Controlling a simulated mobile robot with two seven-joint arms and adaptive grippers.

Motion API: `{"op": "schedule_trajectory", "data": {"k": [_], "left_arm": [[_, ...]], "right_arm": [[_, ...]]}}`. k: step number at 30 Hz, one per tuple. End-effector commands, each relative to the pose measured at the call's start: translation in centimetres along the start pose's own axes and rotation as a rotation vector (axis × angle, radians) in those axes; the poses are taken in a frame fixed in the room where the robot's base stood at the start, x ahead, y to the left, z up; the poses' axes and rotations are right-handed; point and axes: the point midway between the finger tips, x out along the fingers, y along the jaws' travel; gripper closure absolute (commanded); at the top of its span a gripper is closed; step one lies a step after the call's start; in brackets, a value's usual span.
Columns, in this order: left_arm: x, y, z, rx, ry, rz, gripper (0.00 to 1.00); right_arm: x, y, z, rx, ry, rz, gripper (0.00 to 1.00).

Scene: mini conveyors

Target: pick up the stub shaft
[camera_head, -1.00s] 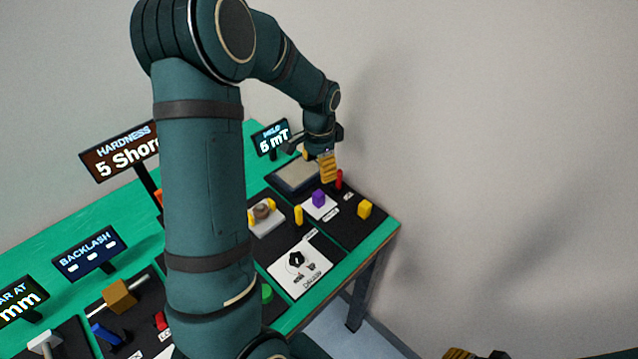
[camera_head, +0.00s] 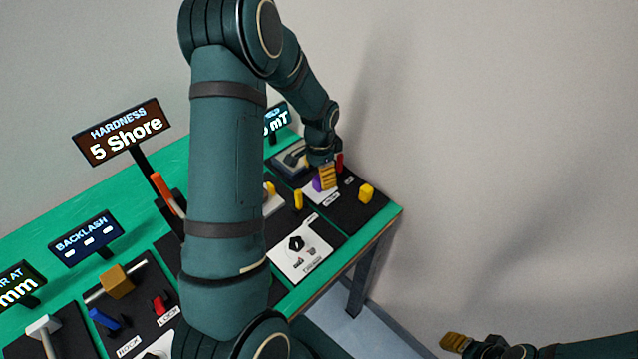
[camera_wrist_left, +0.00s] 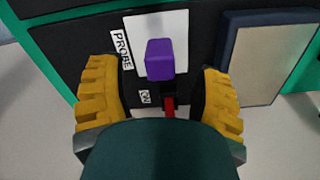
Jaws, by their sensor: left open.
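I cannot tell for sure which part is the stub shaft. My left gripper (camera_head: 327,176) has yellow ribbed fingers and is over the back right part of the bench. In the left wrist view its fingers are spread, with nothing held. A purple block (camera_wrist_left: 160,59) shows between and beyond the fingers; it also shows in the head view (camera_head: 317,184), partly hidden by a finger. A red part (camera_wrist_left: 169,106) shows near the palm, partly hidden. My right gripper (camera_head: 457,342) is at the bottom right, far from the bench, only partly visible.
A hardness sign (camera_head: 123,131) stands at left. My left arm hides the bench's middle.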

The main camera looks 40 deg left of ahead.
Motion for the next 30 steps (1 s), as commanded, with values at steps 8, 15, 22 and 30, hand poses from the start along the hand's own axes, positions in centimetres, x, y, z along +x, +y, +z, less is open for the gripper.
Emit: {"op": "schedule_trajectory", "data": {"k": [8, 15, 22, 30], "left_arm": [[3.9, 0.0, 0.1, -0.001, -0.002, 0.001, 0.35], [4.0, 0.0, 0.1, 0.000, 0.000, 0.000, 0.35], [4.0, 0.0, 0.1, 0.000, 0.000, 0.000, 1.00], [4.0, 0.1, 0.1, 0.000, 0.000, 0.001, 1.00]], "right_arm": [[0.7, 0.2, 0.3, -0.002, -0.006, -0.001, 0.53], [0.6, 0.2, 0.3, -0.002, -0.007, -0.001, 0.53], [0.6, 0.2, 0.3, -0.002, -0.006, -0.001, 0.53], [0.6, 0.2, 0.3, -0.002, -0.006, -0.001, 0.53]]}}
